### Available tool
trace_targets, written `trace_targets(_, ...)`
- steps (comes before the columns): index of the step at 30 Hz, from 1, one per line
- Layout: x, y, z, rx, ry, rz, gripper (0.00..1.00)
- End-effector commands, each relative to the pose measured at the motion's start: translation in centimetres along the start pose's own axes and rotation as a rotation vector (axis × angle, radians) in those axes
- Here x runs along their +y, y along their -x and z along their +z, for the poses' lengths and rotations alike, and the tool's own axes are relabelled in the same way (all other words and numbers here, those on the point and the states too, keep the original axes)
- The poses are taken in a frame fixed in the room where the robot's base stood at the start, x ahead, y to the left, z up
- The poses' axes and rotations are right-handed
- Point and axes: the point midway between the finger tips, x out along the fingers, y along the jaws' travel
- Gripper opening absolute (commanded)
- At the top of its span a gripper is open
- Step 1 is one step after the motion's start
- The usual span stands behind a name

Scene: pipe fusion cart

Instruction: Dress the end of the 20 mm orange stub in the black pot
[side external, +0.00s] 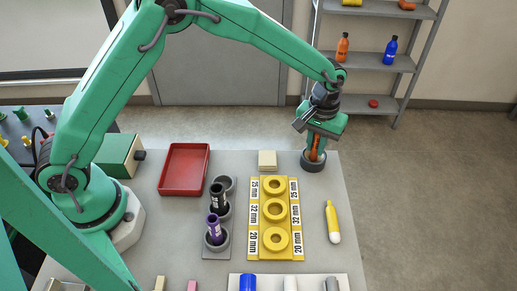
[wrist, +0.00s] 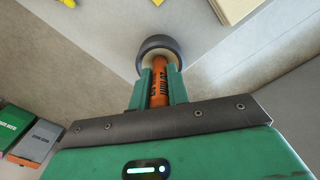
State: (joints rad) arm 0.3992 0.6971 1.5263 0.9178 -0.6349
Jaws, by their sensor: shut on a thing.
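The orange stub (side external: 315,147) is upright in my gripper (side external: 316,140), which is shut on it. The stub's lower end is at the mouth of the black pot (side external: 313,162), near the table's back right corner. In the wrist view the orange stub (wrist: 160,84) with dark lettering lies between the two green fingers of my gripper (wrist: 160,88). Its far end reaches into the black pot (wrist: 157,43), whose inside looks pale. How deep the end sits, and whether it touches the inside, I cannot tell.
A yellow rack (side external: 262,252) with several rings and size labels stands mid-table. Left of it, a grey holder (side external: 216,250) carries a black and a purple stub. A red tray (side external: 164,178), a cream block (side external: 267,160) and a yellow tube (side external: 332,222) lie around.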

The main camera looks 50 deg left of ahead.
Motion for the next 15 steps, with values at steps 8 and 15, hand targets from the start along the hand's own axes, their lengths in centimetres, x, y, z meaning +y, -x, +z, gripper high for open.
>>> trace_targets(8,-0.01,-0.31,0.07,-0.002,-0.206,-0.001,0.0)
trace_targets(15,0.0,-0.41,0.08,-0.002,-0.278,-0.001,0.0)
